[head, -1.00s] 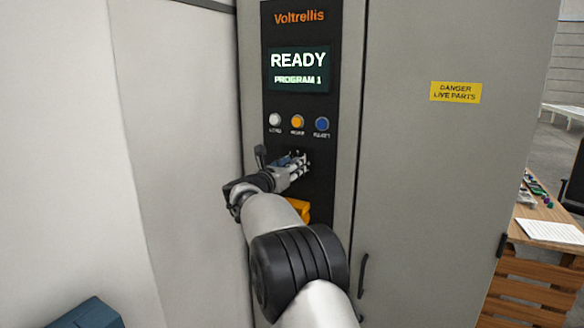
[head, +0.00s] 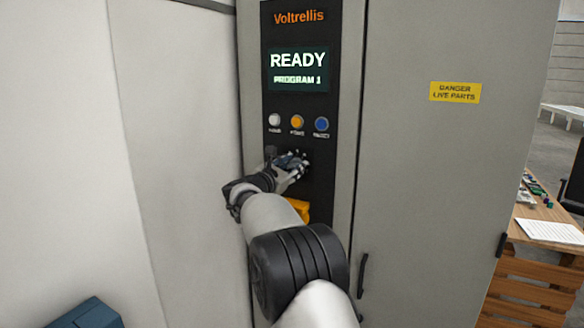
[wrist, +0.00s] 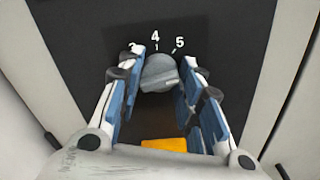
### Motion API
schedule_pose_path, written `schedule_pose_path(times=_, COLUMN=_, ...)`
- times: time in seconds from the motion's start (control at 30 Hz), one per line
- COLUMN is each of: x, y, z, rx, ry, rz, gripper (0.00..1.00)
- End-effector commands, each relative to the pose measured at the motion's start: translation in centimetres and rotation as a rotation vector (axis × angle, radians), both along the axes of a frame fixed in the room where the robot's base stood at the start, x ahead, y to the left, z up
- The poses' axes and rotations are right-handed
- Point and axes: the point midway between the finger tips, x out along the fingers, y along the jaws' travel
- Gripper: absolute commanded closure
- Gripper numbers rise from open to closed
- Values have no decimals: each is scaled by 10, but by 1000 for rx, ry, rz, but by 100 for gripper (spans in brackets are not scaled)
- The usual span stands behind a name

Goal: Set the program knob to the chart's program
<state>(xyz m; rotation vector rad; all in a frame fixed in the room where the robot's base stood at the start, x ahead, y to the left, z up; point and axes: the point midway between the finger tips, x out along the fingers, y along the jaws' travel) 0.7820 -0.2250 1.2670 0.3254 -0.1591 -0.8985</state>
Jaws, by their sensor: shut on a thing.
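The program knob (wrist: 160,72) is a grey round knob with a raised grip on a dark panel, in the wrist view. The digits 4 and 5 stand above it, with another, partly hidden digit at left. My gripper (wrist: 162,58) is shut on the knob, with one blue-padded finger on each side. I cannot tell which digit the knob marks. In the head view my gripper (head: 297,160) is at the panel and hides the knob. The display (head: 299,70) reads READY and a PROGRAM line whose digit is blurred, perhaps 1. No legible chart shows.
White, orange and blue buttons (head: 297,122) sit just above my gripper. An orange part (head: 300,209) lies below it. The grey cabinet door (head: 440,170) is at right. A wooden bench (head: 545,212) at far right holds a white sheet (head: 547,230), unreadable here.

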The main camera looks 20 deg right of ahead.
Motion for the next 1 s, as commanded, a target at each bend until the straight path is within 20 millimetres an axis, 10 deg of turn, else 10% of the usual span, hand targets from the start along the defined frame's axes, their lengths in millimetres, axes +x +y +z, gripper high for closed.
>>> schedule_pose_path(times=0.2, x=0, y=0, z=1, rx=0, ry=0, rz=-1, gripper=91)
schedule_pose_path(times=0.23, x=0, y=0, z=1, rx=0, ry=0, rz=-1, gripper=66)
schedule_pose_path(times=0.5, x=0, y=0, z=0, rx=0, ry=1, rz=-1, gripper=48)
schedule_pose_path(times=1.0, x=-8, y=12, z=0, rx=0, ry=3, rz=2, gripper=46)
